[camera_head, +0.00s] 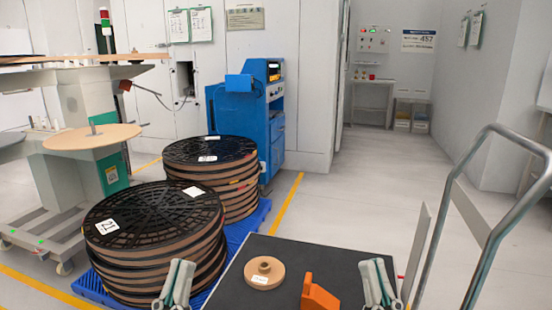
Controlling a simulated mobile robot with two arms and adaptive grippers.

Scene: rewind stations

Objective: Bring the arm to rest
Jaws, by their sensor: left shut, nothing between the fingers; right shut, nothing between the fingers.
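My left gripper (177,281) is at the bottom of the head view, in front of the left edge of a dark cart top (310,262). It is shut with nothing in it. My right gripper (378,282) is at the bottom too, near the cart top's right edge. It is also shut and empty. Between them on the cart top are a small tan reel (265,271) with a white label and an orange block-like tool (318,293). Both grippers appear apart from these two things. Most of both arms is out of view.
Two stacks of black-topped reels (160,216) stand on blue pallets (236,231) at left. A rewind station with a tan disc (92,137) is further left. A blue machine (247,120) stands behind. The cart's metal handle (478,262) rises at right. The floor (375,185) beyond is clear.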

